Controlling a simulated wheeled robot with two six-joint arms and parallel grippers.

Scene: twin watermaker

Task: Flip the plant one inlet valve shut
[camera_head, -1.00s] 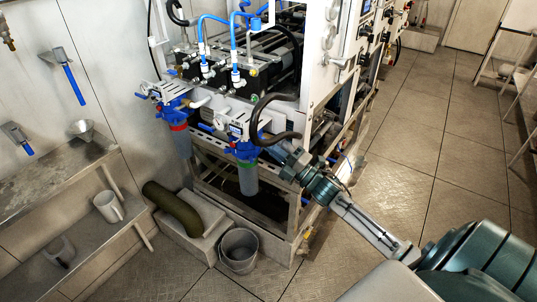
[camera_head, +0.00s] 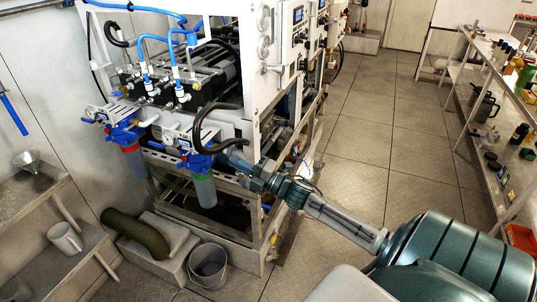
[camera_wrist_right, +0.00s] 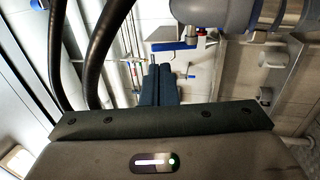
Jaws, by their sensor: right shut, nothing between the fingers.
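My right gripper (camera_head: 232,159) reaches in from the right to the front of the watermaker, beside the right-hand blue filter head (camera_head: 198,158) and a black hose (camera_head: 200,125). In the right wrist view its dark fingers (camera_wrist_right: 158,72) are closed together and empty. A blue lever handle (camera_wrist_right: 174,46) shows just beyond the fingertips, running roughly across the view. I cannot tell for certain whether it is the plant one inlet valve, nor whether the fingers touch it. In the head view the gripper and hose hide this spot. My left gripper is not in view.
The left-hand blue filter head (camera_head: 122,131) sits beside the right-hand one. A grey bucket (camera_head: 209,264) and a green bent pipe (camera_head: 136,232) are below. A metal shelf with a mug (camera_head: 65,238) is at left. A cluttered bench (camera_head: 497,120) stands right. The floor between is clear.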

